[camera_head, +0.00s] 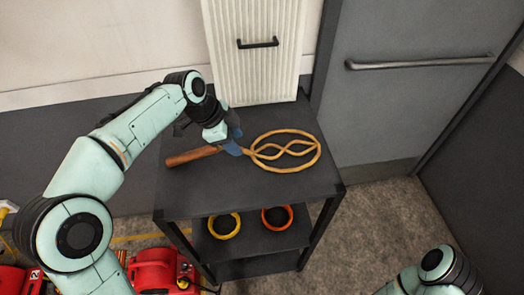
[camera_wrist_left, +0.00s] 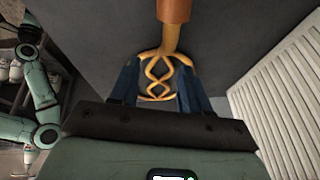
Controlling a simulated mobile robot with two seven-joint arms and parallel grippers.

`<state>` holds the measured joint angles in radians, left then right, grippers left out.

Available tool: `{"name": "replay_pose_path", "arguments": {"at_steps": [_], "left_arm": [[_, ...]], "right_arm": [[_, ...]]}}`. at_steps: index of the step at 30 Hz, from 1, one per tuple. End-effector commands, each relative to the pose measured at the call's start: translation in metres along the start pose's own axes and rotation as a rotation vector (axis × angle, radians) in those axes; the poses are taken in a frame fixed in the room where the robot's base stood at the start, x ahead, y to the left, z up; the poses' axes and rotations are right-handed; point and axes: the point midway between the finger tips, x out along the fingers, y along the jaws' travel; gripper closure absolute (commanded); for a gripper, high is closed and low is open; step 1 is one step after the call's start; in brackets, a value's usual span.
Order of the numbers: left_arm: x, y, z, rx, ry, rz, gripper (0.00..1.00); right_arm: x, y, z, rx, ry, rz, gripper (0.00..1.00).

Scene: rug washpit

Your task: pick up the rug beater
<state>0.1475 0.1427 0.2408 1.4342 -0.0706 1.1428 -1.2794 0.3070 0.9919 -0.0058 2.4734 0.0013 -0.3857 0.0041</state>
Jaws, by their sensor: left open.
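The rug beater (camera_head: 192,156) lies flat on the dark top of a shelf cart (camera_head: 262,192). Its brown wooden handle points left and its looped tan cane head lies to the right. My left gripper (camera_head: 233,146) is open and low over the beater's neck, where handle and head meet. In the left wrist view, the blue fingers stand on both sides of the twisted cane, and the beater's handle (camera_wrist_left: 174,11) extends beyond them toward the top. Contact with the cane cannot be told. My right gripper is out of view; only part of my right arm shows at lower right.
A yellow ring (camera_head: 224,226) and an orange-red ring (camera_head: 277,218) lie on the cart's lower shelf. A ribbed white panel (camera_head: 253,65) with a black handle stands behind the cart. A grey door (camera_head: 400,110) is at right. Red machines (camera_head: 160,270) stand at lower left.

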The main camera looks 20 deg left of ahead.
Motion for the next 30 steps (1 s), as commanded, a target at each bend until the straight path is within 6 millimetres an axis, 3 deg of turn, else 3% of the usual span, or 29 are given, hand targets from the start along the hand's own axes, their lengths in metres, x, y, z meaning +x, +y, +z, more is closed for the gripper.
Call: {"name": "replay_pose_path", "arguments": {"at_steps": [5, 12, 22, 26, 27, 30], "left_arm": [[0.014, -0.001, 0.003, 0.0, -0.001, 0.002, 0.53], [0.048, -0.004, 0.008, 0.001, 0.0, 0.001, 0.53], [0.055, -0.004, 0.008, 0.001, 0.0, -0.001, 0.53], [0.055, -0.004, 0.008, 0.001, 0.0, -0.001, 0.96], [0.055, -0.004, 0.008, 0.001, 0.0, -0.001, 1.0], [0.054, -0.004, 0.007, 0.001, 0.001, -0.003, 1.0]], "right_arm": [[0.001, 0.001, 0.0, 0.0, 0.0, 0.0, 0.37], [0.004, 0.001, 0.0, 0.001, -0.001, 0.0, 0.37], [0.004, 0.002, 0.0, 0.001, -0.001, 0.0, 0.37], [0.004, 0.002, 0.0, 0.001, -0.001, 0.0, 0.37], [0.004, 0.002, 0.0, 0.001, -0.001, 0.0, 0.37], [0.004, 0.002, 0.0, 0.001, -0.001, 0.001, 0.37]]}}
